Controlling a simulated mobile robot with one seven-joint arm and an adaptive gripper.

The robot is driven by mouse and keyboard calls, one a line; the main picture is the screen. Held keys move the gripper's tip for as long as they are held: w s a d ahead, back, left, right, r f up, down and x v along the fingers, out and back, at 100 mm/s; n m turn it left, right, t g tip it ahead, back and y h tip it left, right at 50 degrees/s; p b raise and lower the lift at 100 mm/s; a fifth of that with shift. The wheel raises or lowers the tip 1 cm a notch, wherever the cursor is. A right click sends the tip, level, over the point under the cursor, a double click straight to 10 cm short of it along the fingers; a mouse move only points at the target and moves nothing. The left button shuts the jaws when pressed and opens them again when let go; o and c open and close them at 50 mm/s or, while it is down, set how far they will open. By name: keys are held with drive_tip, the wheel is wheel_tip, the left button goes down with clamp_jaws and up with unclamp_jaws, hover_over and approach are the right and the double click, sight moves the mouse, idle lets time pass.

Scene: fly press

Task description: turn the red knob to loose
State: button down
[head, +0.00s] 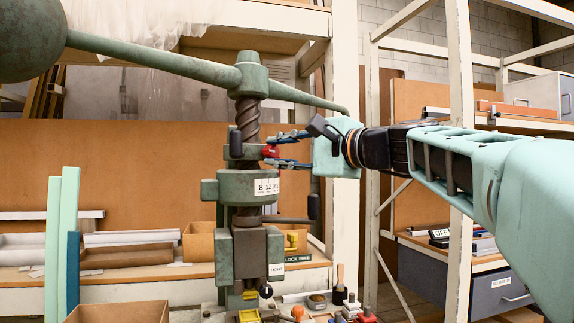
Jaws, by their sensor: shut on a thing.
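The red knob (270,152) sits on the right side of the green fly press (210,190), just below its threaded screw. My gripper (276,151) comes in from the right, with its blue-and-black fingers level and shut on the red knob. The fingers cover part of the knob, and any marking for loose cannot be made out. A white label with numbers (267,187) is on the press collar below the knob.
The press's long handle bar (150,55) with a heavy ball (30,38) spans above my gripper. A pale upright post (345,90) stands behind my wrist. Small coloured items, including a yellow block (249,316), crowd the bench below. An open cardboard box (118,313) is front left.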

drive_tip(key=shift+n+b, duration=0.5)
drive_tip(key=shift+n, duration=0.1)
drive_tip(key=c, duration=1.7)
unclamp_jaws()
